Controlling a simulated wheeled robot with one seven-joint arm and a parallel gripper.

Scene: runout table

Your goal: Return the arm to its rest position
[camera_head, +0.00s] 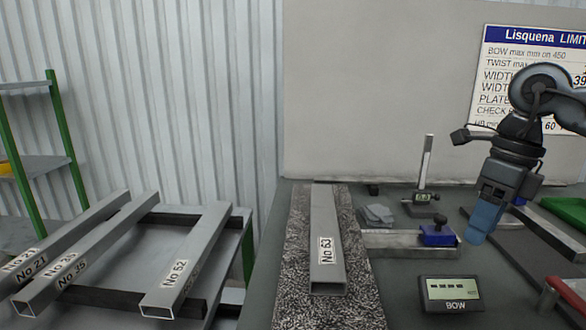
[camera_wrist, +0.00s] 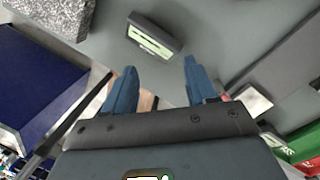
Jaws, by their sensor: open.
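My gripper (camera_head: 478,236) hangs at the right in the head view, above the table near the blue-topped gauge block. In the wrist view my gripper (camera_wrist: 158,75) shows two blue fingers spread apart with nothing between them. My arm bends up and out of the head view at the right edge. No object is in contact with the fingers that I can see.
The table (camera_head: 400,285) holds a tube No 63 (camera_head: 325,235) on a speckled plate (camera_head: 293,245), a BOW display (camera_head: 450,294), a blue-topped block (camera_head: 438,235) and an upright gauge (camera_head: 425,190). Several tubes (camera_head: 190,260) lie on a rack at left. A limits sign (camera_head: 500,45) hangs behind my arm.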

